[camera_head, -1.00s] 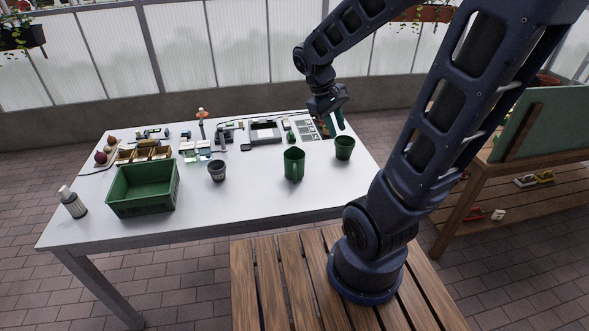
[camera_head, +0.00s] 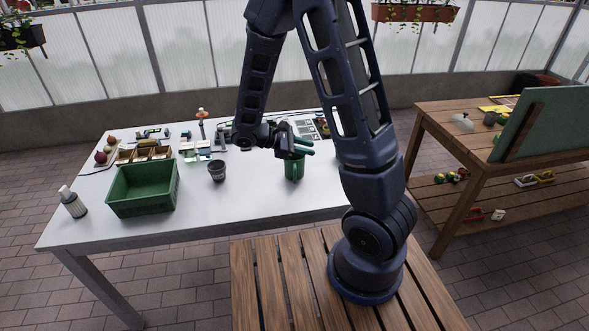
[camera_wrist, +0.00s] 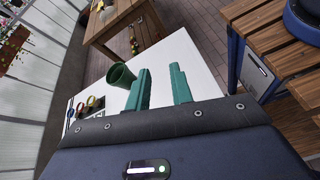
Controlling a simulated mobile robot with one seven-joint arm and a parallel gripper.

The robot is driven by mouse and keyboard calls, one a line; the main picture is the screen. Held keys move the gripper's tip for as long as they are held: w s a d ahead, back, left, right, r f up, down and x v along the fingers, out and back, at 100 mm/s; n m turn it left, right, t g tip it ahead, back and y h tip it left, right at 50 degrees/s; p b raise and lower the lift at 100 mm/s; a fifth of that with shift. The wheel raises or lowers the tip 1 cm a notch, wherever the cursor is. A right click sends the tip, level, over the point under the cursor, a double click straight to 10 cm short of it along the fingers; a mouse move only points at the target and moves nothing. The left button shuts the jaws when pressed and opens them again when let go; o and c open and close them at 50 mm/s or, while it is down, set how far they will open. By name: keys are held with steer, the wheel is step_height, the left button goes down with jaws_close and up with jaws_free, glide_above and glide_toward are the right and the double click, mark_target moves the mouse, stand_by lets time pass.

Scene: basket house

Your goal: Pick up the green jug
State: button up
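The green jug (camera_head: 294,170) stands upright on the white table in the head view, its top partly hidden by my gripper. My gripper (camera_head: 311,147) is just above the jug's top in that view, its fingers pointing right. I cannot tell whether it touches the jug. In the wrist view two teal fingers (camera_wrist: 161,68) are apart with nothing between them.
A green crate (camera_head: 143,205), a grey pot (camera_head: 217,175) and a spray bottle (camera_head: 72,203) stand on the white table (camera_head: 235,200). Small items line its back. A wooden bench (camera_head: 470,130) stands at right. The table's front strip is clear.

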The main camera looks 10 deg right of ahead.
steer(key=w+a+f+n+t+h, duration=0.2)
steer(key=a+f+n+t+h, duration=0.1)
steer(key=a+f+n+t, duration=0.45)
glide_toward(295, 168)
steer(key=d+f, duration=0.2)
steer(key=w+d+f, duration=0.1)
steer(key=f, duration=0.1)
steer(key=shift+w+d+f, duration=0.25)
steer(key=shift+d+f, duration=0.1)
steer(key=shift+x, duration=3.8)
jaws_close()
